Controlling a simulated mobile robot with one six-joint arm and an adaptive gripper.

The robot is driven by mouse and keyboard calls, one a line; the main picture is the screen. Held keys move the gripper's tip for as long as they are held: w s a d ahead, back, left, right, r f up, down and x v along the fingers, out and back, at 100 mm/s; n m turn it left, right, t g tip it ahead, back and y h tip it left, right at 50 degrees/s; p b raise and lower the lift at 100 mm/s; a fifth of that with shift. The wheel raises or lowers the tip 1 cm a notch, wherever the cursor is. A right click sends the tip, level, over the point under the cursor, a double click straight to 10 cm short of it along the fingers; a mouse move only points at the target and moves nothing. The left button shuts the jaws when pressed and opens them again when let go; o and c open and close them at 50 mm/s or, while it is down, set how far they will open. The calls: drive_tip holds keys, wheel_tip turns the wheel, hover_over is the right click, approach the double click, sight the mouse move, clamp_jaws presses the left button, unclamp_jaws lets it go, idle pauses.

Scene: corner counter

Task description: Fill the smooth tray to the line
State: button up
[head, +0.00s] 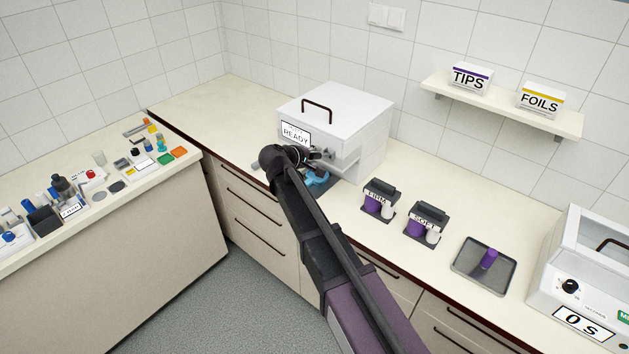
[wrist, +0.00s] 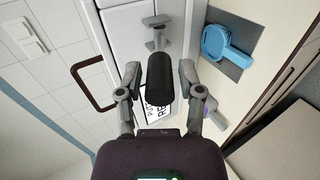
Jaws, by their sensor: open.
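My gripper (wrist: 159,82) is open in front of the white box-shaped machine (head: 345,115), which bears a READY sign. Its fingers lie either side of a black cylindrical grip (wrist: 160,75) on a grey lever; I cannot tell whether they touch it. A blue dish-like piece with a tab (wrist: 226,44) sits on a dark grey mat (wrist: 238,70) beside the machine; in the head view the blue piece (head: 317,178) is partly behind my arm. No fill line is visible. I cannot tell whether the blue piece is the smooth tray.
Two dark labelled holders (head: 379,187) (head: 426,212) with purple and white pieces stand right of the machine. A grey tray (head: 468,270) holds a purple cylinder (head: 489,259). A white device (head: 585,288) reads 0 s. The left counter (head: 110,220) is cluttered with small items.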

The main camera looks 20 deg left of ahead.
drive_tip(key=s+a+f+b, duration=0.1)
drive_tip(key=s+f+b, duration=0.2)
drive_tip(key=f+b, duration=0.4)
drive_tip(key=shift+s+a, duration=0.25)
idle(7.0)
